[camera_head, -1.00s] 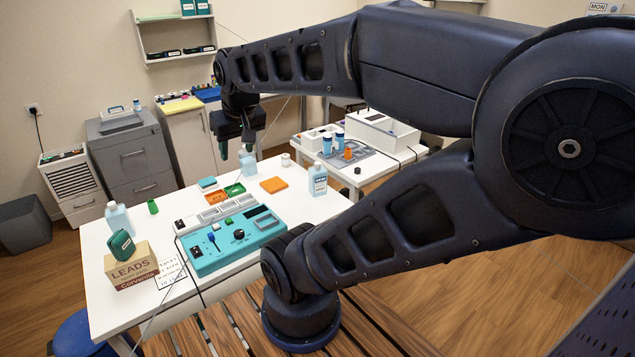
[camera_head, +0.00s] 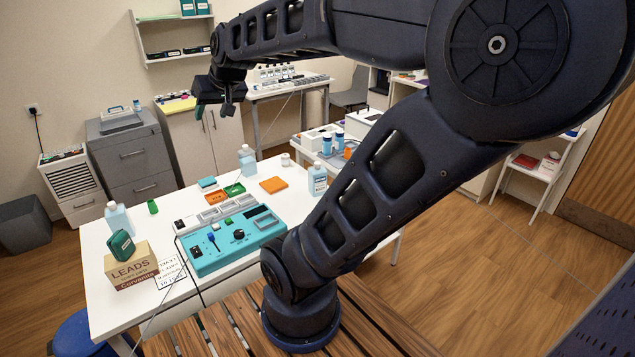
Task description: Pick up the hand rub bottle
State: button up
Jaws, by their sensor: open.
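Three similar pale-blue bottles stand upright on the white table (camera_head: 150,300); their labels are too small to read, so I cannot tell which is the hand rub. One bottle (camera_head: 247,161) is at the back edge, one bottle (camera_head: 317,181) at the right edge, and one bottle (camera_head: 118,217) at the left behind a carton. My gripper (camera_head: 214,110) is open and empty, pointing down. In the picture it is above and left of the back bottle, clear of it and apart from all the bottles.
A teal control box (camera_head: 222,250) with cables fills the table's middle. A LEADS carton (camera_head: 133,268) carries a dark green item (camera_head: 121,245). My arm hides part of the right side.

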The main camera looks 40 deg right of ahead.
aim_at(315, 166)
jog(key=w+d+r+m+t, duration=0.2)
jog(key=w+d+m+t, duration=0.15)
jog(key=w, duration=0.85)
jog(key=w+d+m+t+h, duration=0.1)
jog(key=w+d+m+h, duration=0.3)
jog(key=d, duration=0.4)
jog(key=w+d+m+t+h, duration=0.1)
jog(key=w+d+m+h, duration=0.15)
jog(key=d+h, duration=0.45)
jog(key=s+d+f+m+g+h, duration=0.4)
jog(key=s+d+m+g+h, duration=0.55)
jog(key=g, duration=0.35)
notch_tip(315, 166, down, 34)
jog(key=d+n, duration=0.2)
jog(key=shift+h, duration=0.45)
jog(key=shift+w+d+r, duration=0.2)
jog(key=shift+d+r, duration=0.05)
jog(key=shift+d, duration=1.5)
jog(key=shift+w+d+r, duration=0.2)
jog(key=shift+d, duration=1.6)
jog(key=shift+w+d+r, duration=0.2)
jog(key=shift+d+r, duration=0.05)
jog(key=shift+d, duration=1.5)
grip_shut()
